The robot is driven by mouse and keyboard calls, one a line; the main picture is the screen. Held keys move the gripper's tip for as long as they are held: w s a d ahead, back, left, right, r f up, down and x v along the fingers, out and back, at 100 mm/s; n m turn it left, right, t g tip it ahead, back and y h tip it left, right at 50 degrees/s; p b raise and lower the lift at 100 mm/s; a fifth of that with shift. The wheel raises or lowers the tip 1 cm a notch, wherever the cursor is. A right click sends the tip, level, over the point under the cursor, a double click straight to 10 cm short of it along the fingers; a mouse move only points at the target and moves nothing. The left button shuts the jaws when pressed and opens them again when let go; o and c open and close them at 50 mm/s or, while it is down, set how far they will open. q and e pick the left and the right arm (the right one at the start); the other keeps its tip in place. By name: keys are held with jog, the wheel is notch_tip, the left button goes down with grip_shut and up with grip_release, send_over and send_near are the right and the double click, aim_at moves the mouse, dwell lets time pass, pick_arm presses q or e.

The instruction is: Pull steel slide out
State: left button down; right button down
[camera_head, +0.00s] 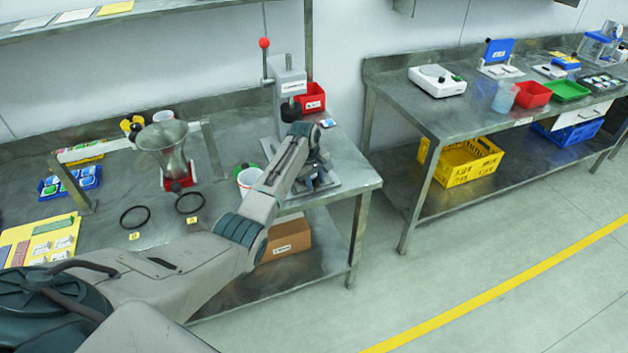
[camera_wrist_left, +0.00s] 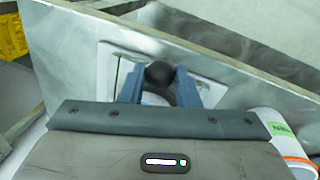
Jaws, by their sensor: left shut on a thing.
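My left gripper (camera_head: 318,180) reaches to the foot of the grey press stand (camera_head: 288,85) at the right end of the near table. In the left wrist view, its two blue-grey fingers (camera_wrist_left: 160,85) are shut on a round black knob (camera_wrist_left: 160,72). A pale plate (camera_wrist_left: 108,62) lies around and behind the knob. The arm hides much of the stand's base in the head view, and I cannot make out the steel slide clearly. My right gripper is not in view.
A white cup (camera_head: 249,180) stands close to my left arm. A red bin (camera_head: 310,98) is behind the stand. A gap of open floor separates the right bench (camera_head: 455,118) from this table.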

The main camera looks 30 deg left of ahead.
pick_arm(q)
jog(key=shift+s+d+f, duration=0.1)
jog(key=shift+d, duration=0.05)
jog(key=c, duration=1.1)
grip_release()
jog(key=shift+s+a+r, duration=0.1)
jog(key=shift+a+r, duration=0.1)
jog(key=shift+r, duration=0.45)
notch_tip(320, 180, up, 10)
jog(key=s+b, duration=0.1)
jog(key=b, duration=0.1)
jog(key=shift+s+a+f, duration=0.25)
jog(key=shift+s+a, duration=0.05)
jog(key=shift+s, duration=0.05)
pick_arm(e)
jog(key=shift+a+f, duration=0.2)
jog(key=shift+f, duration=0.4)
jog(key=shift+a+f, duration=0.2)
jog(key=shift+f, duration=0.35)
